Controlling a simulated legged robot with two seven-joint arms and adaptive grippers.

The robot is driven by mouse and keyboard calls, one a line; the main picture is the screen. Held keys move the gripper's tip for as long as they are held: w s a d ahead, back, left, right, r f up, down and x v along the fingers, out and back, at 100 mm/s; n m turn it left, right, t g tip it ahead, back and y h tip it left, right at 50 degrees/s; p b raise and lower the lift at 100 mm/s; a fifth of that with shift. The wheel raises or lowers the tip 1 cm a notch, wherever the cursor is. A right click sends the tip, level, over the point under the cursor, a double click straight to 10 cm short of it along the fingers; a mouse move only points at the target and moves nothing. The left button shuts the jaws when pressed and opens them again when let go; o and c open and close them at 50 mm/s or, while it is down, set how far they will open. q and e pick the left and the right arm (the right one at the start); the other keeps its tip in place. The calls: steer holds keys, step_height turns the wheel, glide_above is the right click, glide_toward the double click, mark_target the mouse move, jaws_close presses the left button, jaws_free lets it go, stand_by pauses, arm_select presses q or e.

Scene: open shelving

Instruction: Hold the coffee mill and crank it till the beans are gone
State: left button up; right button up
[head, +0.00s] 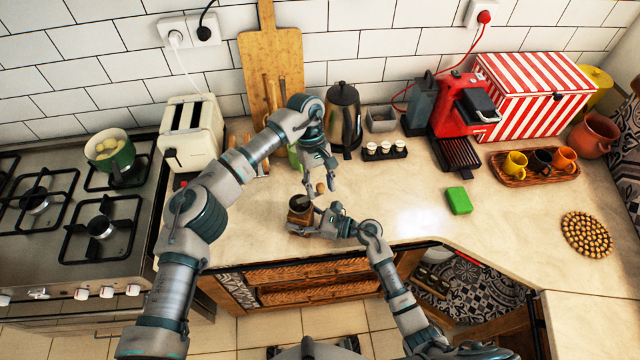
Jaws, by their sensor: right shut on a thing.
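The coffee mill (300,214), a small brown wooden box with a dark round top, stands on the counter near its front edge. My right gripper (318,226) reaches in from the right and is shut on the mill low on its body, hiding part of its right side. My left gripper (320,184) is above the mill and points down, its fingers apart. A small wooden crank knob (320,188) shows at its fingertips, and the fingers do not look closed on it. Whether beans are inside the mill is too small to tell.
A dark kettle (343,118) and a rack of small cups (384,150) stand behind the mill. A toaster (192,135) and a stove (75,215) are to the left. A green sponge (459,200) and a tray of mugs (535,178) lie right. The counter between mill and sponge is clear.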

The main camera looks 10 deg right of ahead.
arm_select(q)
steer(key=v, duration=0.7)
steer(key=shift+w+r, duration=0.2)
steer(key=shift+w, duration=0.05)
stand_by(0.3)
arm_select(e)
steer(key=o, duration=1.6)
steer(key=v, duration=1.1)
steer(key=shift+d+f, duration=0.15)
steer(key=shift+d, duration=0.5)
